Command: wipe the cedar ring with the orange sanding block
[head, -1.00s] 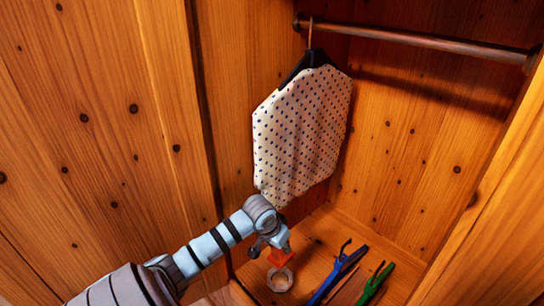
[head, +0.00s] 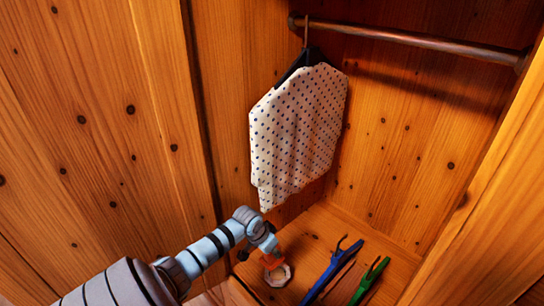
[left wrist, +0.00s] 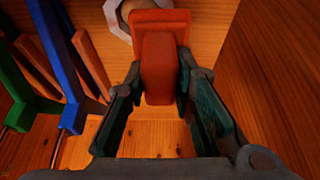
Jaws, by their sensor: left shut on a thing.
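The cedar ring (head: 284,276) is a pale, many-sided ring lying on the wooden wardrobe floor. My left gripper (head: 268,251) is shut on the orange sanding block (head: 271,264) and holds it at the ring's back left side, overlapping the ring in the head view. In the left wrist view, the block (left wrist: 160,60) sits between the fingertips of the gripper (left wrist: 162,78). Part of the ring (left wrist: 116,18) shows past the block, which hides the rest. I cannot tell whether block and ring touch. My right gripper is not in view.
A blue hanger-like thing (head: 331,269) and a green one (head: 369,282) lie on the wardrobe floor (head: 325,225) right of the ring. A dotted white garment (head: 297,135) hangs from the rod (head: 410,45) above. Wooden walls stand close around.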

